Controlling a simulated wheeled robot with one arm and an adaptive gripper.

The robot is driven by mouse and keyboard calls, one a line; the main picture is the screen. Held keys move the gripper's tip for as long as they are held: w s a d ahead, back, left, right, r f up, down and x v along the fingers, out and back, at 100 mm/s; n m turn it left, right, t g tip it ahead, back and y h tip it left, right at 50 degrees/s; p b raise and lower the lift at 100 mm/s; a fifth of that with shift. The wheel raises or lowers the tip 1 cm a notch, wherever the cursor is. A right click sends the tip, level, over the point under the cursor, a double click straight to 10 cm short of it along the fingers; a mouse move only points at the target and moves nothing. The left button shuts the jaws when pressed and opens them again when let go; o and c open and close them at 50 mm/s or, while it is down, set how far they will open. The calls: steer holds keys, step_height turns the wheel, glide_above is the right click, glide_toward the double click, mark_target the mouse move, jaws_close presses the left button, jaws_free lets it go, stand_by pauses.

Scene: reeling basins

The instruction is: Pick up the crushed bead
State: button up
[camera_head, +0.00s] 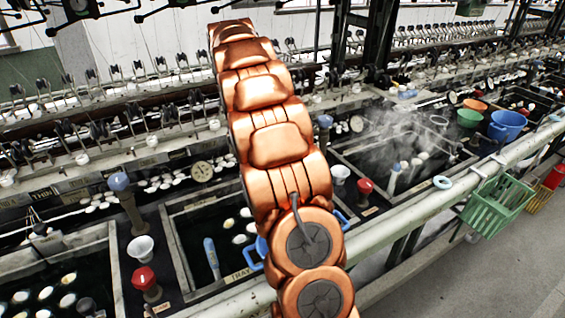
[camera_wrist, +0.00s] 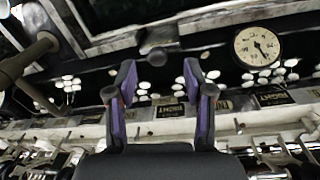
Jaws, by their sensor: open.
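My gripper (camera_wrist: 158,80) is open and empty in the wrist view, its two dark, purple-sided fingers apart. In the head view my copper arm hides it. Small white oval pieces lie in clusters on a dark ledge, seen in the wrist view (camera_wrist: 68,84) and the head view (camera_head: 165,181). Some show just beyond and between the fingers, apart from them. I cannot tell which piece, if any, is the crushed bead. A dark round knob (camera_wrist: 157,57) shows between the fingertips, farther off.
A round gauge (camera_wrist: 257,46) stands by the ledge, also in the head view (camera_head: 202,171). Dark basins hold floating white pieces. A red-topped knob (camera_head: 144,279), a white funnel cup (camera_head: 141,248) and a pale front rail (camera_head: 400,218) are near. A green basket (camera_head: 497,205) hangs at right.

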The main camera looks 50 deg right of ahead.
steer(key=w+d+f+m+t+b, duration=0.1)
steer(key=w+d+f, duration=0.1)
steer(key=d+f, duration=0.6)
steer(key=w+d+f+m, duration=0.15)
steer(key=d+f, duration=0.25)
steer(key=d, duration=0.8)
steer(key=shift+n, duration=0.25)
steer(key=shift+w+d+f+p, duration=0.1)
steer(key=shift+w+f+p, duration=0.1)
steer(key=shift+f, duration=0.9)
steer(key=shift+w+d+f+p, duration=0.15)
steer(key=shift+f+p, duration=0.1)
steer(key=shift+f, duration=0.9)
steer(key=shift+w+d+f+p, duration=0.1)
steer(key=shift+f+p, duration=0.1)
steer(key=shift+f, duration=0.9)
steer(key=c, duration=0.8)
